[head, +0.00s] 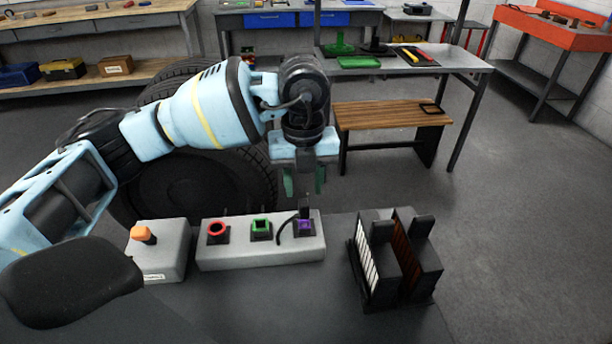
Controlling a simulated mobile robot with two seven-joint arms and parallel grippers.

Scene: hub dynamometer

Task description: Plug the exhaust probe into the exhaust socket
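A grey block (262,258) on the dark bench holds a red round socket (217,230), a green square socket (261,228) and a purple socket (305,226). A dark upright plug with a black cable (304,209) stands at the purple socket; I cannot tell how deeply it sits. A smaller grey box (160,255) at left carries an orange-topped piece (142,233); its label is unreadable. I cannot tell which piece is the exhaust probe or which socket is the exhaust one. My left gripper (304,181) points down above the purple socket, fingers apart and empty. My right gripper is out of view.
A black rack with upright plates (394,262) stands right of the socket block. The dark bench top (260,310) is clear in front. A large tyre (205,185) stands behind the bench under my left arm. A wooden-topped bench (385,114) is farther back.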

